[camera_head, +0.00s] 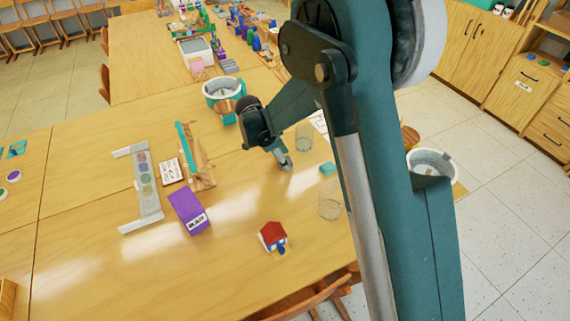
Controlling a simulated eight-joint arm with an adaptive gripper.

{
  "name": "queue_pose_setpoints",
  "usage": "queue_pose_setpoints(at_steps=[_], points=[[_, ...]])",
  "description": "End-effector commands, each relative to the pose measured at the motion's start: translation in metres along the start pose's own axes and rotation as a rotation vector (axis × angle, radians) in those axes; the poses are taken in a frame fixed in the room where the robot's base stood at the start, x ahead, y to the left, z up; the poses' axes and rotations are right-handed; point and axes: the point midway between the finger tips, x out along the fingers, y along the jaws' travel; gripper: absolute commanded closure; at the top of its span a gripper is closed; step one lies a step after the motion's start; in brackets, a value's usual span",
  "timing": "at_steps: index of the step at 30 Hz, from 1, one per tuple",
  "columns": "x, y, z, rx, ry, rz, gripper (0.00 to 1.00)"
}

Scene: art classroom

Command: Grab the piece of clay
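A purple block (186,209) with a white label lies on the wooden table, left of centre. The label's dark print is too small to read surely. It may be the clay, but I cannot tell for certain. My gripper (286,164) is above the table, to the right of and farther back than the block, clearly apart from it. Its fingers are small and seen from the side, so I cannot tell whether they are open. No held object shows. A small teal piece (327,169) shows beside my arm, partly hidden.
A red-roofed toy house (272,236) stands at the front. Clear jars (330,205) stand near my arm. The table (90,260) is clear at front left.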

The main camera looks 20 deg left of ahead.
Motion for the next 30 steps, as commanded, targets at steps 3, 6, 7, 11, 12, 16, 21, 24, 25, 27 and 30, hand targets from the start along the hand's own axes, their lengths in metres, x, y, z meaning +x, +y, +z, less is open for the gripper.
queue_pose_setpoints(at_steps=[3,6,7,11,12,16,21,24,25,27,30], points=[[0.000,0.000,0.000,0.000,0.000,0.000,0.64],[0.000,0.000,0.000,0.000,0.000,0.000,0.78],[0.000,0.000,0.000,0.000,0.000,0.000,0.81],[0.000,0.000,0.000,0.000,0.000,0.000,0.83],[0.000,0.000,0.000,0.000,0.000,0.000,0.83],[-0.001,0.000,0.000,0.000,0.000,0.000,0.83],[-0.007,0.000,-0.003,0.000,0.000,0.000,0.83],[-0.015,0.000,-0.006,0.000,0.000,0.000,0.83],[-0.018,0.000,-0.007,0.000,0.000,0.000,0.83],[-0.026,0.000,-0.011,0.000,0.000,0.000,0.83],[-0.040,0.000,-0.017,0.000,0.000,0.000,0.83]])
